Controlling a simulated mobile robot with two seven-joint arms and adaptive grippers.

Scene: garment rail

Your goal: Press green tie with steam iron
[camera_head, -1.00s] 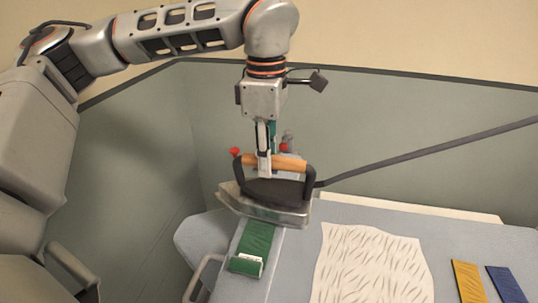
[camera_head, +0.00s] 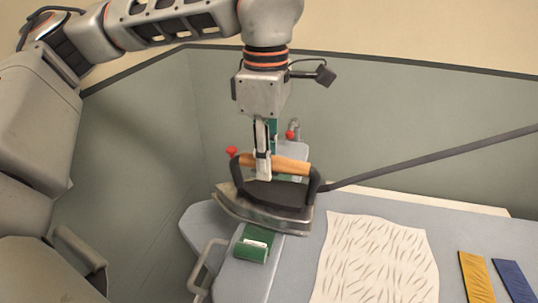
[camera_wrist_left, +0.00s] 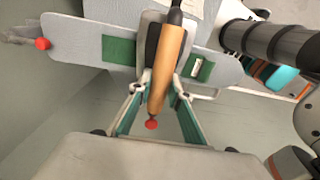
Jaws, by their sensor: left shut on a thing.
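The steam iron (camera_head: 266,205) has a metal soleplate, a dark body and a wooden handle (camera_head: 281,164). My left gripper (camera_head: 263,170) is shut on that handle from above. The iron is over the green tie (camera_head: 254,243), whose near end with a white label shows in front of the soleplate. The iron hides the middle of the tie, and I cannot tell if it touches it. In the left wrist view, green parts of the tie (camera_wrist_left: 118,50) show on both sides of the iron, on a narrow grey board (camera_wrist_left: 75,43). My right gripper is not in view.
A cream patterned cloth (camera_head: 375,262) lies on the grey table (camera_head: 449,240) right of the iron. A yellow strip (camera_head: 476,277) and a blue strip (camera_head: 515,281) lie farther right. A dark cord (camera_head: 430,157) runs from the iron to the right.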

